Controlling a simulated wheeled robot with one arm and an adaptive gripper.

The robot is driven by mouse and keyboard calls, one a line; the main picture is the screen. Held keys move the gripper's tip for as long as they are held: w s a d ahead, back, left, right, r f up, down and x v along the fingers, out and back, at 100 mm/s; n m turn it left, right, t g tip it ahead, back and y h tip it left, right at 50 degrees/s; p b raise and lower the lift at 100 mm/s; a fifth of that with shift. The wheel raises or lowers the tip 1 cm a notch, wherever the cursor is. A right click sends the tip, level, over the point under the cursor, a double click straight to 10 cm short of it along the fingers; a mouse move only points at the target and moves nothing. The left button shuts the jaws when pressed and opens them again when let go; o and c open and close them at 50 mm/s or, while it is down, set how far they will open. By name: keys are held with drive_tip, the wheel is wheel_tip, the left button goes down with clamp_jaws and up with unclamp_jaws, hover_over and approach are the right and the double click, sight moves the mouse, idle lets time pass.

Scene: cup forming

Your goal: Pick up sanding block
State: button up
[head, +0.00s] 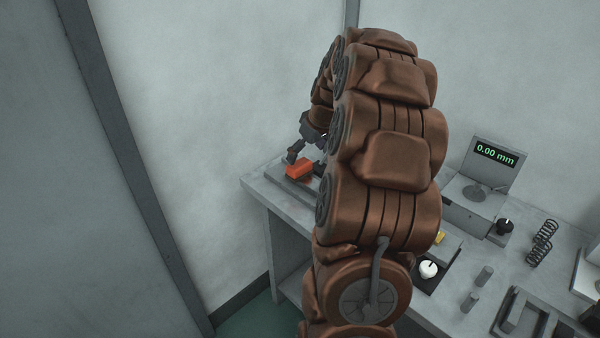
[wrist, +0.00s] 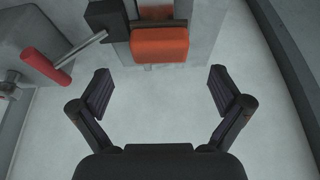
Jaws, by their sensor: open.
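An orange block (head: 298,169), which looks like the sanding block, lies at the far left end of the bench on a low grey base. In the wrist view the orange block (wrist: 160,46) is at the top centre, ahead of my fingertips and roughly centred between them. My gripper (wrist: 159,84) is open and empty, its two dark fingers spread wide, with a gap to the block. In the head view my gripper (head: 301,149) is small and dark, just above the block. My arm hides part of it and of the bench.
A red-handled lever (wrist: 58,79) on a grey fixture is left of the block in the wrist view, with a dark box (wrist: 107,20) close by.

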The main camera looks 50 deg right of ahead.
sight(300, 163)
drive_tip(key=shift+p+x, duration=0.8)
drive_tip(key=shift+x, duration=2.7)
drive_tip(key=c, duration=1.2)
drive_tip(key=shift+r, duration=0.1)
drive_tip(key=shift+r+b, duration=0.5)
drive_tip(key=shift+r, duration=1.1)
drive_tip(key=shift+a+r, duration=0.15)
drive_tip(key=shift+s+a, duration=0.2)
drive_tip(key=shift+a, duration=0.3)
drive_tip(key=shift+s+a, duration=0.15)
drive_tip(key=shift+a, duration=0.3)
drive_tip(key=s+a, duration=0.1)
drive_tip(key=a, duration=0.3)
drive_tip(key=s+a+r+b, duration=0.1)
drive_tip(key=a, duration=0.3)
drive_tip(key=s+a+b, duration=0.1)
drive_tip(key=s+a, duration=0.1)
drive_tip(key=a, duration=0.3)
drive_tip(key=shift+r, duration=0.2)
